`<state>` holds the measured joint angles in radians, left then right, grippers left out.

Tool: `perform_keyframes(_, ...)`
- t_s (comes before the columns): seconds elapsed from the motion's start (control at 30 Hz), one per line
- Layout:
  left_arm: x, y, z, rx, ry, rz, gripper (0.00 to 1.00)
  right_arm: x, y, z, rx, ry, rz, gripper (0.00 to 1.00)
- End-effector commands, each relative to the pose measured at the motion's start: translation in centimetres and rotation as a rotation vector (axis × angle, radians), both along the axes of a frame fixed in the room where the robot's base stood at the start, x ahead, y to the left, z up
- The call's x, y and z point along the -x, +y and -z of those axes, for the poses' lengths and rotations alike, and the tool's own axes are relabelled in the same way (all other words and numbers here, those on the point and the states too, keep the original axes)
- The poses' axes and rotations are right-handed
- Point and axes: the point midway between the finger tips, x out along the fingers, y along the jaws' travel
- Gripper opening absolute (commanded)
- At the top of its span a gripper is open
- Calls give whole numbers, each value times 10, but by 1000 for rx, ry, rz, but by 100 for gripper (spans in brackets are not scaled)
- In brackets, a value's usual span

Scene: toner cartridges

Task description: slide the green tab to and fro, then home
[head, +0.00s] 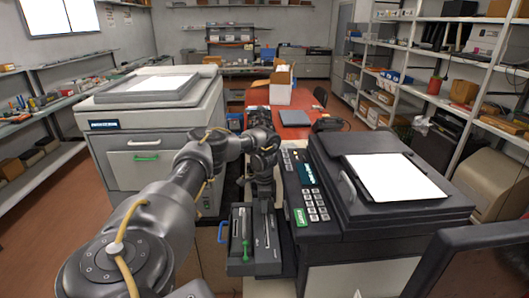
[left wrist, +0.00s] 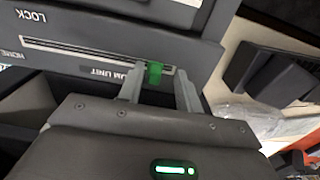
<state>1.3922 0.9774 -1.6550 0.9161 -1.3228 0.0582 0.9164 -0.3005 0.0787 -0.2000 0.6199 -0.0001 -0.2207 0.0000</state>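The green tab (left wrist: 154,73) stands in a long slot on the dark drum unit (left wrist: 95,32), near the slot's right end in the left wrist view. The word HOME is at the slot's other end. My left gripper (left wrist: 160,78) is open, with one finger on each side of the tab. The left finger is close to it; a gap shows on the right. In the head view the drum unit (head: 254,262) lies below my left gripper (head: 266,205), which appears to hide the tab. A separate green part (head: 245,250) shows on the unit's left half. My right gripper is not in view.
A black copier (head: 345,215) with a keypad stands close on the right. A pale printer (head: 150,140) stands on the left. A blue handle (head: 222,230) sticks out beside the drum unit. A red table (head: 290,97) is behind.

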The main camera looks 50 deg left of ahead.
Motion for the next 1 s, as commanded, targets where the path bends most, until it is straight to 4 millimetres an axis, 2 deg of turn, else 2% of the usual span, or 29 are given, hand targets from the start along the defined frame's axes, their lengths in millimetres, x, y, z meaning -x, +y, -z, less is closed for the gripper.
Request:
perform_keyframes(0.2, 0, -1, 0, 2, 1, 1, 35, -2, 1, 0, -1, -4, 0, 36)
perform_keyframes(0.33, 0, -1, -8, 4, 0, 1, 35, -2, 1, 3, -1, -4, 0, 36)
perform_keyframes(0.57, 0, 0, -53, 2, -3, 1, 35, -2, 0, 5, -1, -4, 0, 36)
perform_keyframes(0.7, -1, 0, -84, 1, -2, 2, 35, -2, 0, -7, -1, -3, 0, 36)
perform_keyframes(0.83, 0, 1, -99, 1, 0, 1, 35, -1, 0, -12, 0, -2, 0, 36)
perform_keyframes(1.0, 0, 1, -107, 2, 1, 0, 35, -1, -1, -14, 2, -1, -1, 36)
